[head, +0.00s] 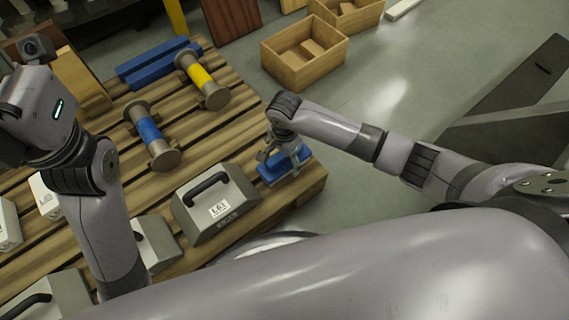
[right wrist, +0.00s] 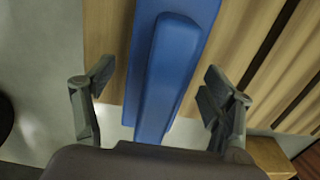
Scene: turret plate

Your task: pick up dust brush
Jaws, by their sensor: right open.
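The dust brush, a blue piece with a raised blue grip (head: 271,170), lies on the near right corner of the wooden pallet. In the right wrist view the blue brush (right wrist: 170,65) runs lengthwise between the fingers. My right gripper (head: 283,158) is directly over it, pointing down. Its fingers (right wrist: 158,78) are open, one on each side of the brush, with a gap on both sides. Whether they reach down to its level I cannot tell. My left arm stands over the left of the pallet; its fingers are not visible.
A grey weight block with a black handle (head: 215,203) stands left of the brush. Spools with a blue band (head: 150,131) and a yellow band (head: 200,76) lie farther back near blue bars (head: 155,61). A wooden crate (head: 304,58) stands on the floor. The pallet's edge is close.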

